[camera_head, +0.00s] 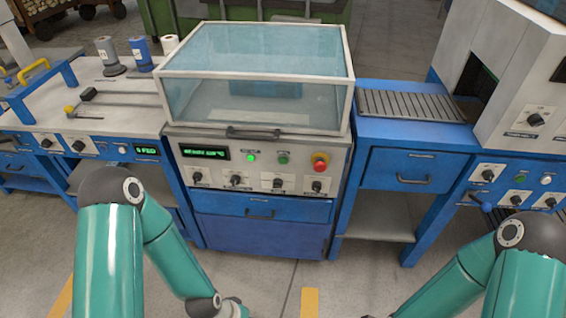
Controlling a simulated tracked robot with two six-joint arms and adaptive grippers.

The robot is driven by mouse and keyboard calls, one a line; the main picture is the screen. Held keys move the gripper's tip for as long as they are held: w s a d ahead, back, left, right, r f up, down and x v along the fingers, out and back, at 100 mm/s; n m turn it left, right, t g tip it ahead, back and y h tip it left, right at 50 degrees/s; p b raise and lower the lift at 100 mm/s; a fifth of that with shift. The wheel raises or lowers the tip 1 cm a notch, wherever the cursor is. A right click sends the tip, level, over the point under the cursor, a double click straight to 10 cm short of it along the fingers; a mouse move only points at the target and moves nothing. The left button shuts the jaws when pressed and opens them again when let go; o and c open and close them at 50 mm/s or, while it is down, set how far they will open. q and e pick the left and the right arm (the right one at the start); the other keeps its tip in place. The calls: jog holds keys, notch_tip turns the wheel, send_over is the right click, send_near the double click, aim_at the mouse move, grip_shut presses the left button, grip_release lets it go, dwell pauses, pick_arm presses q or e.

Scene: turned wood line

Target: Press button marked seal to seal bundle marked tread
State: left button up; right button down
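Several buttons show in the head view, but their labels are too small to read, so I cannot tell which is marked seal. The middle machine has a lit green button (250,157), a darker green button (283,157) and a red mushroom button (320,162). The right machine has a green button (521,178) and a white button (545,180). I cannot make out a bundle marked tread. My two teal arms reach down out of the bottom of the picture, and neither gripper's fingers show.
A clear-sided cover (250,75) sits closed on the middle machine. A slatted conveyor (410,105) leads right into a white housing (500,75). A bench (130,120) with spools stands left. A blue drawer (415,169) is shut. Bare floor (270,272) lies in front.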

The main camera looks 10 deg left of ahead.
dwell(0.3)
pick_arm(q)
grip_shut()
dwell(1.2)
